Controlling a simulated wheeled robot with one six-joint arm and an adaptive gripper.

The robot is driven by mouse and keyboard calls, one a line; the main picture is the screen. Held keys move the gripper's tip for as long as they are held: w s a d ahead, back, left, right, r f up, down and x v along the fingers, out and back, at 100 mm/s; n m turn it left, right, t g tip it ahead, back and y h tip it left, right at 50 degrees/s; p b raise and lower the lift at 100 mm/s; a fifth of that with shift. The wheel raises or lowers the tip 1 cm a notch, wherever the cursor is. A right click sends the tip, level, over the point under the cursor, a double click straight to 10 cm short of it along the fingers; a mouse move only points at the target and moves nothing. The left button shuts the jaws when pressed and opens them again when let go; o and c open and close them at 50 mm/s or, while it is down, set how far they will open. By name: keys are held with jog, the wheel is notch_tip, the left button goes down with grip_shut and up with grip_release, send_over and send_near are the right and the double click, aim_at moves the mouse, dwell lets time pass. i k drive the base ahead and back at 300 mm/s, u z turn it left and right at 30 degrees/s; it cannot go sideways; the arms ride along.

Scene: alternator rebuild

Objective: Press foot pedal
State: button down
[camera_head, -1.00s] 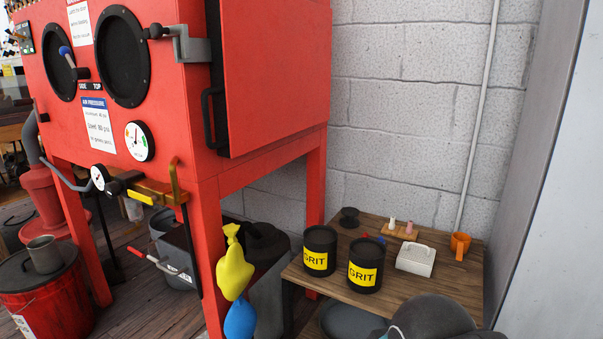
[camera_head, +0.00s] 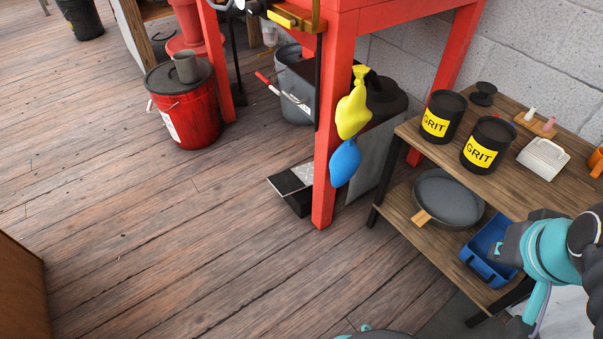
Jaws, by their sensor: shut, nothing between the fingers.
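The foot pedal (camera_head: 291,190) is a low black unit with a grey textured plate on top. It sits on the wooden floor just left of the red cabinet's front leg (camera_head: 325,190), which hides its right end. Parts of my teal and dark grey arm show at the lower right, over the wooden bench, well to the right of the pedal. The fingers of my gripper do not show.
A red bucket (camera_head: 190,118) and a grey bin (camera_head: 291,95) stand behind the pedal. The bench (camera_head: 440,150) bears two black GRIT tins (camera_head: 488,144). The floor (camera_head: 180,230) in front is open.

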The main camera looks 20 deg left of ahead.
aim_at(288, 182)
jog(key=z, duration=0.05)
jog(key=k, duration=0.6)
jog(key=u, duration=0.25)
jog(key=i, duration=0.9)
jog(key=u, duration=0.55)
jog(key=i, duration=0.6)
jog(key=u, duration=0.05)
